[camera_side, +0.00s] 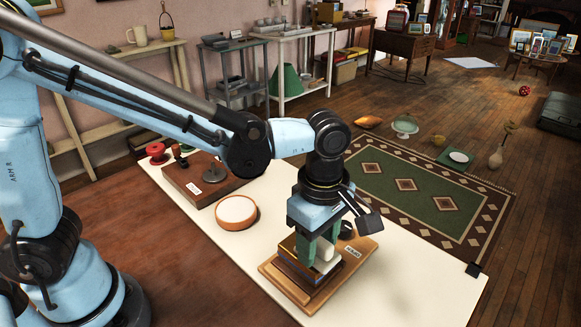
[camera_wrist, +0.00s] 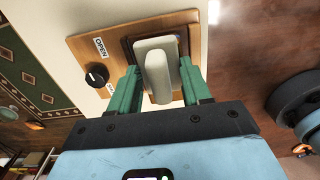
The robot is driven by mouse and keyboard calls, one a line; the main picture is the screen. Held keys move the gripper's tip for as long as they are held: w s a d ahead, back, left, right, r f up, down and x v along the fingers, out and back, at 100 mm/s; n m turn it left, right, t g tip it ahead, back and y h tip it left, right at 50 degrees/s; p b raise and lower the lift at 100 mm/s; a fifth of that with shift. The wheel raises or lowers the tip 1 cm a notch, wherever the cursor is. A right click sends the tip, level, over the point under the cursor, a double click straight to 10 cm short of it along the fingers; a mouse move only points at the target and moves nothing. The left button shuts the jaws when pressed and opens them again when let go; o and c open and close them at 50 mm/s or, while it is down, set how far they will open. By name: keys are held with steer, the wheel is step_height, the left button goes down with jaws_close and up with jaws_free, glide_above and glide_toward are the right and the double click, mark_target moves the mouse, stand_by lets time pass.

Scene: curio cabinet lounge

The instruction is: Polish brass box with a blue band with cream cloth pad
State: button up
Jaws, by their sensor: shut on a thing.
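My gripper (camera_side: 316,252) points down over the right part of the white table. Its green fingers are shut on the cream cloth pad (camera_side: 328,258), which also shows between them in the wrist view (camera_wrist: 158,72). The brass box with a blue band (camera_side: 294,266) is under the pad and fingers, on a wooden board (camera_side: 275,269). In the wrist view, the pad hides most of the box (camera_wrist: 129,48). The pad seems to be at the box top; contact cannot be told.
The board bears a label (camera_side: 351,252) and a black knob (camera_wrist: 96,76). A round cream-topped dish (camera_side: 236,211) stands left of it on the white table (camera_side: 400,290). A brown board (camera_side: 178,188) with a metal piece lies farther left. The table's right end is clear.

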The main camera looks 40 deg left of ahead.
steer(key=shift+d, duration=0.9)
steer(key=shift+a+r, duration=0.1)
steer(key=shift+r, duration=3.95)
